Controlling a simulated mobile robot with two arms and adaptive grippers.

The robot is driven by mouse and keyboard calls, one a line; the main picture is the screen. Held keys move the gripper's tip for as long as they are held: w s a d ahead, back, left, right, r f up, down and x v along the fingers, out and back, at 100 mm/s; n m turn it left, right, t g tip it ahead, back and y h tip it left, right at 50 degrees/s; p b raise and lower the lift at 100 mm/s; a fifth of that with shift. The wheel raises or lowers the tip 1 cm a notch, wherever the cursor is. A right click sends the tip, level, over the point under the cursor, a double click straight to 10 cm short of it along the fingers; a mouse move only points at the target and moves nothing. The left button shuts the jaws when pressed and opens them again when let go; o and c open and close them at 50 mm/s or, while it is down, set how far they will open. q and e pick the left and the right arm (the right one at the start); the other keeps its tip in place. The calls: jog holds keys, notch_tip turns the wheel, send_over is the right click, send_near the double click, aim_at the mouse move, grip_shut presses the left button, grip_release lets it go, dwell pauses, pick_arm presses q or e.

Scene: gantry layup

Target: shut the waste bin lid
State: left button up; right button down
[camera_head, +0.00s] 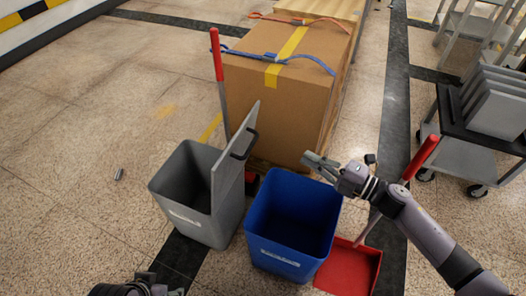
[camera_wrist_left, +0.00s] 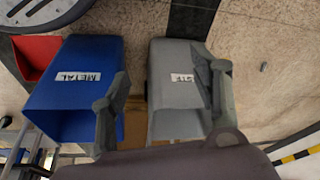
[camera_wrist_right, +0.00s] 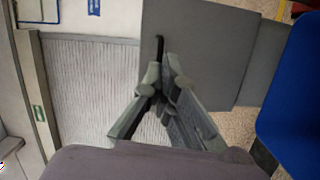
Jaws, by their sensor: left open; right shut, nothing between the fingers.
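The grey waste bin (camera_head: 186,220) stands open on the floor at left of centre. Its grey lid (camera_head: 232,160) stands up steeply along the bin's right side, with a black handle (camera_head: 246,146) on its right face. My right gripper (camera_head: 308,160) is shut and empty above the blue bin's far rim, right of the lid and apart from it. In the right wrist view the lid (camera_wrist_right: 210,50) and handle (camera_wrist_right: 158,48) show beyond the shut fingertips. My left gripper (camera_wrist_left: 163,85) is open and empty, with the grey bin (camera_wrist_left: 176,88) below it; only its edge shows in the head view.
A blue bin (camera_head: 270,258) labelled METAL stands right of the grey bin. A red dustpan (camera_head: 350,270) lies beside it. A large cardboard box (camera_head: 275,95) stands behind, with a red-handled tool (camera_head: 216,55) at its left. A grey cart (camera_head: 480,160) is at right. The left floor is mostly clear.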

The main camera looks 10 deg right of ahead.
jog(key=w+a+n+g+y+b, duration=0.1)
jog(key=w+a+n+g, duration=0.2)
jog(key=a, duration=0.9)
jog(key=shift+w+a+f+n+y, duration=0.2)
jog(key=shift+w+n+y, duration=0.1)
jog(key=shift+w, duration=0.75)
jog(key=shift+r, duration=0.1)
